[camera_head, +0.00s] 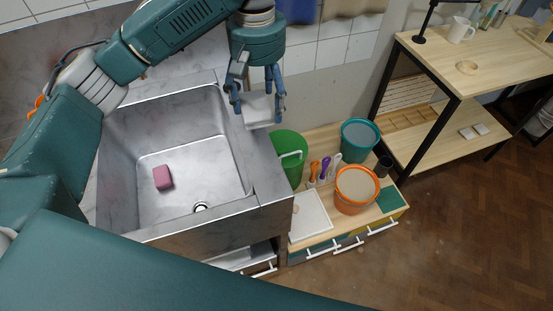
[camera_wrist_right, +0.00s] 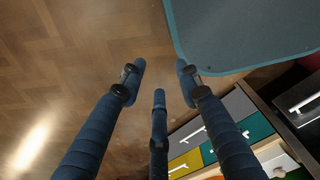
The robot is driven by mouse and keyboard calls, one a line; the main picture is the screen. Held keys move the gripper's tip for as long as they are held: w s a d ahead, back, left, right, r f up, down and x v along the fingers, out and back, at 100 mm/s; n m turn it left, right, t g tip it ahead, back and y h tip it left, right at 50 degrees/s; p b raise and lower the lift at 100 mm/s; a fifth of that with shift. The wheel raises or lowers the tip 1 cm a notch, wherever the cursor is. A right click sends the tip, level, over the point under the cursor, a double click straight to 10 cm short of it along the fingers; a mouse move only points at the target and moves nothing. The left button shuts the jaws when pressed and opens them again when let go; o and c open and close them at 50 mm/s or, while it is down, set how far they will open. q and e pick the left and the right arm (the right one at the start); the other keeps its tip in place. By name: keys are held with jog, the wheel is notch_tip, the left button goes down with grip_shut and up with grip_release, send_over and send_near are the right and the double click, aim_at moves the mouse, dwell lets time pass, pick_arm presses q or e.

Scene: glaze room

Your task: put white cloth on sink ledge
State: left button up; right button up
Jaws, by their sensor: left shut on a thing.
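The white cloth (camera_head: 259,111) is a small pale folded block in the head view. My left gripper (camera_head: 259,97) points down and is shut on it, with fingers on both sides. The metal sink ledge (camera_head: 262,168) runs along the right side of the sink basin (camera_head: 205,150). The cloth appears over the ledge's back part; I cannot tell whether it touches. My right gripper (camera_wrist_right: 160,75) is open and empty in the right wrist view, above the brown floor.
A pink sponge (camera_head: 163,178) lies in the basin. Right of the sink, a low cabinet holds a green bucket (camera_head: 286,165), a teal bucket (camera_head: 358,140), an orange bucket (camera_head: 355,190) and a white tray (camera_head: 310,217). A wooden table (camera_head: 490,65) stands at the back right. Floor at right is clear.

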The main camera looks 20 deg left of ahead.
pick_arm(q)
jog(key=shift+w+a+r+n, duration=0.3)
jog(key=shift+w+r+n, duration=0.15)
jog(key=shift+w+n, duration=0.2)
notch_tip(320, 180, down, 3)
jog(key=shift+s+a+f, duration=0.1)
jog(key=shift+a, duration=0.05)
jog(key=p, duration=0.2)
send_over(265, 156)
notch_tip(265, 156, down, 12)
jog(key=shift+r, duration=0.1)
notch_tip(265, 156, down, 4)
jog(key=shift+f+p, duration=0.15)
jog(key=shift+p, duration=0.35)
jog(key=shift+f, duration=0.2)
pick_arm(e)
jog(key=a+r, duration=0.2)
jog(key=r, duration=0.1)
jog(key=shift+w+a+r, duration=0.2)
jog(key=shift+a, duration=0.05)
pick_arm(q)
jog(key=shift+f, duration=0.1)
jog(key=o, duration=1)
jog(key=shift+o, duration=0.3)
pick_arm(e)
jog(key=shift+d, duration=0.4)
